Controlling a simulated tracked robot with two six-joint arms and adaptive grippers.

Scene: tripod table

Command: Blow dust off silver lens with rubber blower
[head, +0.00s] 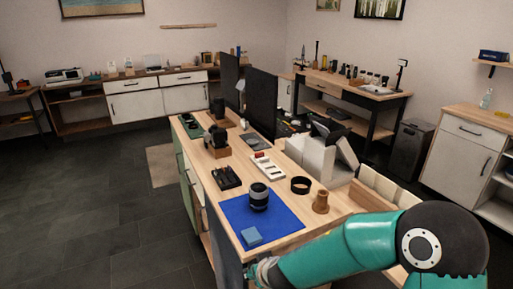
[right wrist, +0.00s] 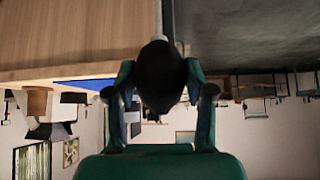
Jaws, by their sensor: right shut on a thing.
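A dark lens with a silvery band (head: 259,196) stands upright on a blue mat (head: 285,222) on the wooden workbench. My right gripper (right wrist: 160,78) is shut on a black bulb-shaped thing, which looks like the rubber blower (right wrist: 160,70), in the right wrist view. A thin nozzle seems to extend from the bulb. In the head view my right arm reaches in from the right, its hand (head: 262,270) low at the bench's near edge, apart from the lens. The blower cannot be made out there. My left gripper is not in view.
A light blue folded cloth (head: 251,236) lies on the mat's near corner. A black ring (head: 301,185), a brown wooden pot (head: 321,201), a white tray (head: 268,172) and a black tray (head: 227,178) are nearby. Dark monitors (head: 261,103) stand farther back.

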